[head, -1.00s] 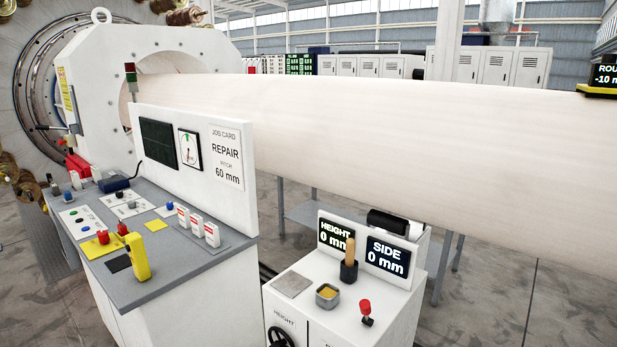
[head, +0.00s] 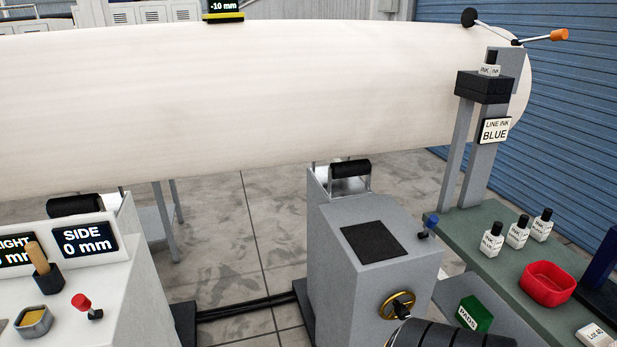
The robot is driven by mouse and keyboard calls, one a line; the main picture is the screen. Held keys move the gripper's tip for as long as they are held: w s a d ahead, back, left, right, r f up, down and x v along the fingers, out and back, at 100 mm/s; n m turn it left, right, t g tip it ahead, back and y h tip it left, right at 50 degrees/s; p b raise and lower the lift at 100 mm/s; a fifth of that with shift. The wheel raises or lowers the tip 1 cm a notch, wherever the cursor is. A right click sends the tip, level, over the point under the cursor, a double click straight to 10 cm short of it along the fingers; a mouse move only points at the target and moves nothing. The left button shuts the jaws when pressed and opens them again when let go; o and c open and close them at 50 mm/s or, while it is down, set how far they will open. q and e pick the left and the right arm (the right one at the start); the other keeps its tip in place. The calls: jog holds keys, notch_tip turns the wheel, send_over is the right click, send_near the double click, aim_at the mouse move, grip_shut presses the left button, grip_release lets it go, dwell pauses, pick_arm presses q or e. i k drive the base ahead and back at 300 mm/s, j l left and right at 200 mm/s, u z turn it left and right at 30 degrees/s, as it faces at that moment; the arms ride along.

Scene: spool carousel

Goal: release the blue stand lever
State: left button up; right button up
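The blue stand lever (head: 428,225) is a small blue-knobbed lever on the right side of the top of a grey stand (head: 335,255). The stand has a black roller (head: 350,168) at its back, under the long pale cylinder, and a black pad on its top. A brass handwheel (head: 397,306) is on its front. A dark ribbed cylindrical part at the bottom edge, in front of the stand, looks like part of my arm. Neither gripper's fingers show in the head view.
The long pale cylinder (head: 240,95) spans the view. A white cabinet with a red lever (head: 86,305) and a SIDE 0 mm display (head: 84,242) stands left. A green bench at right holds ink bottles (head: 517,232) and a red tray (head: 547,286). Floor shows between cabinet and stand.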

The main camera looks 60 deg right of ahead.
aim_at(433, 221)
jog(key=z, duration=2.6)
